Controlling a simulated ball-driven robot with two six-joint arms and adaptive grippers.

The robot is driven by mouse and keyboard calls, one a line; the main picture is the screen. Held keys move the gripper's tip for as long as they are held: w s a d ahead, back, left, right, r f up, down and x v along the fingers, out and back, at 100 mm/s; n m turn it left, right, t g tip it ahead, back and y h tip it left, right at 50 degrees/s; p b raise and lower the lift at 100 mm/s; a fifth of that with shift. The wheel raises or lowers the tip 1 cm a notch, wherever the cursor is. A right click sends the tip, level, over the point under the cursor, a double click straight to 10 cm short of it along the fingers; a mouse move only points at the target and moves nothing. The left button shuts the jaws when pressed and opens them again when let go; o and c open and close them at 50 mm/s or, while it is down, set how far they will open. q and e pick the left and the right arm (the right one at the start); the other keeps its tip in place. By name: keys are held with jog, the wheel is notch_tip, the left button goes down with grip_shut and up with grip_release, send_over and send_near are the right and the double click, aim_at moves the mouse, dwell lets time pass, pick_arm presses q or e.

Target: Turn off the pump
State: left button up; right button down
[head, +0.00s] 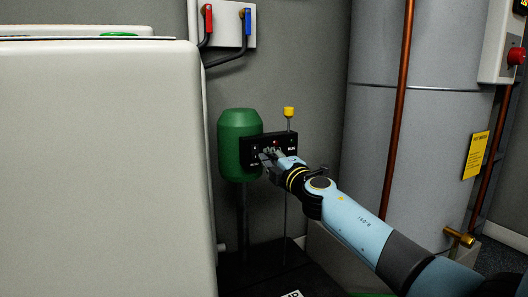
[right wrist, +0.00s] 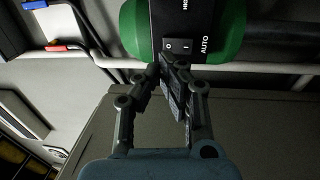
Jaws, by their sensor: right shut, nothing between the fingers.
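The green pump body (head: 238,130) stands against the back wall in the head view, with a black control panel (head: 247,143) beside it. A small red spot shows near the panel's top. In the right wrist view the panel (right wrist: 205,18) carries a rocker switch (right wrist: 178,46) marked O and I, with AUTO lettering to its right. My right gripper (head: 270,154) is shut and empty in front of the panel. In the right wrist view its fingertips (right wrist: 172,72) are just below the switch; I cannot tell whether they touch it. My left gripper is not in view.
A large pale cabinet (head: 100,160) fills the left. Red (head: 208,18) and blue (head: 247,20) valve levers are on the wall above. A yellow-topped rod (head: 289,112) rises behind the panel. A grey tank (head: 365,130) and copper pipe (head: 398,110) stand to the right.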

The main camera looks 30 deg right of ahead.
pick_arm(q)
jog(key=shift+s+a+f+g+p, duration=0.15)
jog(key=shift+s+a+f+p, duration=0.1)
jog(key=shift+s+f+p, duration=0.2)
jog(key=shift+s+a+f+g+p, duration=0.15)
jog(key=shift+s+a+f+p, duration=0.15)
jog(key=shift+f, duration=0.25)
pick_arm(e)
jog(key=s+r, duration=0.1)
jog(key=s, duration=0.6)
jog(key=shift+a, duration=0.2)
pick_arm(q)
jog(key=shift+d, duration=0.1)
